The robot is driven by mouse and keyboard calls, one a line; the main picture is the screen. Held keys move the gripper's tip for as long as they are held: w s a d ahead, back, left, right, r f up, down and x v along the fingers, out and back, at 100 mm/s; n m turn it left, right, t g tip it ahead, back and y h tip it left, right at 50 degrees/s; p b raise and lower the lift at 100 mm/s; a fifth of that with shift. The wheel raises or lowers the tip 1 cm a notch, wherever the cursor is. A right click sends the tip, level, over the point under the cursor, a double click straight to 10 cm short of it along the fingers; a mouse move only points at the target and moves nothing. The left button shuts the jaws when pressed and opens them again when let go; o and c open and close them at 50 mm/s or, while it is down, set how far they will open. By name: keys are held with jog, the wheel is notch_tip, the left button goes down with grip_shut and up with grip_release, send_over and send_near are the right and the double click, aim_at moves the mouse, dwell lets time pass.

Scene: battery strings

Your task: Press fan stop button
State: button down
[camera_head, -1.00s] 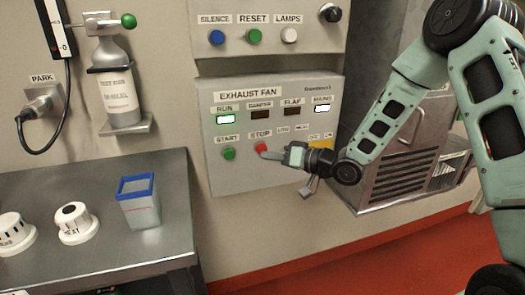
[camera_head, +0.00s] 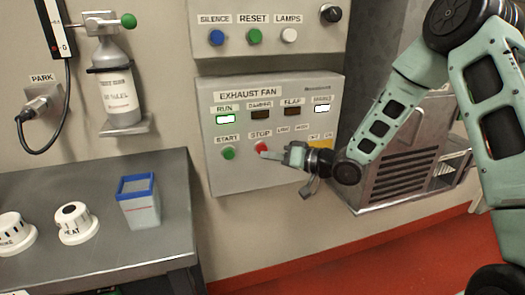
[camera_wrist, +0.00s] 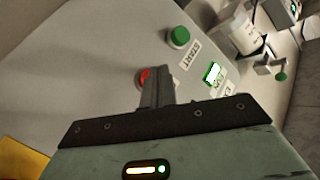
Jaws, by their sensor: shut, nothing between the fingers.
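The red STOP button (camera_head: 261,147) is on the grey EXHAUST FAN panel (camera_head: 235,180), right of the green START button (camera_head: 228,153). My gripper (camera_head: 264,154) is shut and empty, its fingertips at the lower edge of the STOP button. In the wrist view the closed fingers (camera_wrist: 155,72) partly cover the red button (camera_wrist: 144,78). I cannot tell whether the tips touch it. The green START button also shows in the wrist view (camera_wrist: 178,37). The RUN lamp (camera_head: 225,119) is lit, and so is the rightmost lamp (camera_head: 321,109). The DAMPER and FLAP windows are dark.
An upper panel with SILENCE (camera_head: 217,37), RESET (camera_head: 254,36) and LAMPS (camera_head: 289,35) buttons sits above. A vented metal cabinet (camera_head: 400,180) stands to the right. A steel bench (camera_head: 110,250) at left holds a blue-rimmed container (camera_head: 140,208) and white knobs.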

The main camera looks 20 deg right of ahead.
jog(key=shift+w, duration=0.1)
dwell(0.5)
jog(key=shift+w, duration=0.3)
jog(key=shift+w+p, duration=0.35)
jog(key=shift+w, duration=0.3)
dwell(0.7)
jog(key=shift+w+r, duration=0.25)
dwell(0.8)
jog(key=shift+s, duration=0.15)
jog(key=shift+s+f, duration=0.15)
jog(key=shift+s, duration=0.75)
jog(key=shift+s+p, duration=0.3)
jog(key=shift+s, duration=2.15)
